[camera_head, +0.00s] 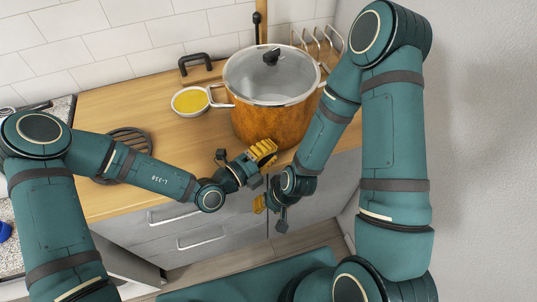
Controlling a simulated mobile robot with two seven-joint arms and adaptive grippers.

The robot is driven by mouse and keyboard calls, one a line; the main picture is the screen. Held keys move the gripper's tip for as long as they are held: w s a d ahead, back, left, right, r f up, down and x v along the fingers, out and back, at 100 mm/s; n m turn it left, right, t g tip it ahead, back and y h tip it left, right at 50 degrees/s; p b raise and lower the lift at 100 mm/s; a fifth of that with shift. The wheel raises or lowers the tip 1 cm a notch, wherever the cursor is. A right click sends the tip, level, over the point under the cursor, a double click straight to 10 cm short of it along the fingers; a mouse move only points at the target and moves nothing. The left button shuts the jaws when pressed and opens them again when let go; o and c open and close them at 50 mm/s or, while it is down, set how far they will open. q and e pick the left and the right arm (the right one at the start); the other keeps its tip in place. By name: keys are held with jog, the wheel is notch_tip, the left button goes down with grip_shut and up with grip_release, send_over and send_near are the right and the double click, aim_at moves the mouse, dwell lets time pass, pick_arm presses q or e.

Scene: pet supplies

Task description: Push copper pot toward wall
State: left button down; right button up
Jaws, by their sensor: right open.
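The copper pot (262,126) stands upright on the wooden counter, with a glass lid (250,78) on top and metal side handles. My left gripper (262,153) is in front of the pot's lower front side, with its yellow finger pads toward the pot. Whether it touches the pot is not clear, nor is how far its fingers are apart. My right gripper (268,207) is open and lower, in front of the cabinet below the counter edge, apart from the pot. The white tiled wall (150,38) is behind the counter.
A small bowl with yellow contents (189,101) stands left of the pot, close to its handle. A board with a dark handle (197,66) and a metal rack (318,42) are behind. A round dark trivet (128,140) lies at left. A grey wall (480,120) bounds the right.

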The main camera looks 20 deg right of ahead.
pick_arm(q)
jog(key=shift+w+d+r, duration=0.1)
jog(key=shift+w, duration=0.25)
jog(key=w+d, duration=0.1)
jog(key=w, duration=0.2)
jog(key=w+d+p, duration=0.1)
jog(key=w, duration=0.2)
jog(key=w+d+p, duration=0.1)
jog(key=w, duration=0.2)
jog(key=shift+w+d, duration=0.15)
jog(key=shift+d, duration=0.1)
pick_arm(e)
jog(key=shift+w+d+r, duration=0.1)
jog(key=shift+w+r, duration=0.1)
jog(key=shift+r, duration=0.4)
jog(key=shift+w+r, duration=0.2)
jog(key=shift+r, duration=0.4)
pick_arm(q)
jog(key=shift+p, duration=0.3)
pick_arm(e)
jog(key=shift+r, duration=0.1)
